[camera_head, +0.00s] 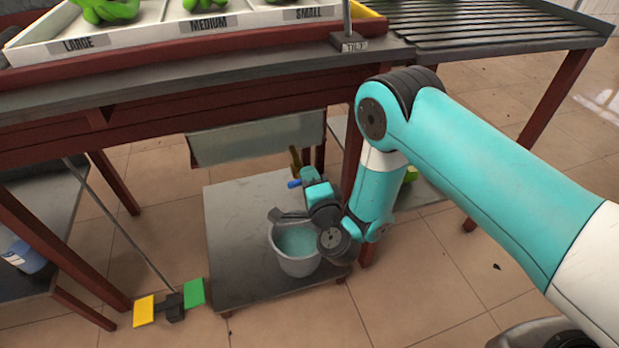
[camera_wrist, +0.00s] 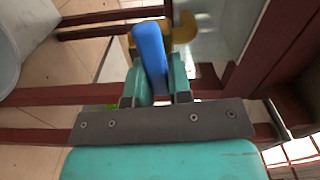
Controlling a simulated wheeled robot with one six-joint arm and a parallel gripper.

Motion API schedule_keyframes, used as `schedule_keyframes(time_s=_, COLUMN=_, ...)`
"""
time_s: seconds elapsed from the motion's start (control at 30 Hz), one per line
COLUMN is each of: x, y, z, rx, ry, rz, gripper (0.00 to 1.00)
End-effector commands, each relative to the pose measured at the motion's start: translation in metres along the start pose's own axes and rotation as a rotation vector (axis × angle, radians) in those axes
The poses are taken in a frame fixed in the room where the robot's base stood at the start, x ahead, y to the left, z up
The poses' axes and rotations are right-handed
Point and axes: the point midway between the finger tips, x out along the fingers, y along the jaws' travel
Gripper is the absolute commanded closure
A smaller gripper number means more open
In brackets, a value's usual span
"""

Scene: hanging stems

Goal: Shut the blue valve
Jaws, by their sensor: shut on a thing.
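The blue valve's handle (camera_wrist: 150,48) lies between the two teal fingers of my gripper (camera_wrist: 160,82) in the wrist view, and the fingers are shut on it. The brass valve body (camera_wrist: 184,30) shows behind the handle. In the head view the blue handle's end (camera_head: 294,184) sticks out to the left of my gripper (camera_head: 306,180). A brass pipe (camera_head: 295,160) rises just above it, under the table. My gripper hides most of the valve in the head view, so I cannot tell how far it is turned.
A grey bucket (camera_head: 298,266) with water stands on a low grey platform (camera_head: 235,240), partly behind my wrist. The tabletop (camera_head: 180,88) overhangs the valve.

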Motion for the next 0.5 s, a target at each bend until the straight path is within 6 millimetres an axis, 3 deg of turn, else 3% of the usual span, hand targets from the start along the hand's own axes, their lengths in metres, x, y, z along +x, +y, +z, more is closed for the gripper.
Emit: schedule_keyframes(time_s=0.5, x=-0.0014, y=0.0042, z=-0.0006, rx=0.119, ry=0.002, rz=0.005, gripper=1.0)
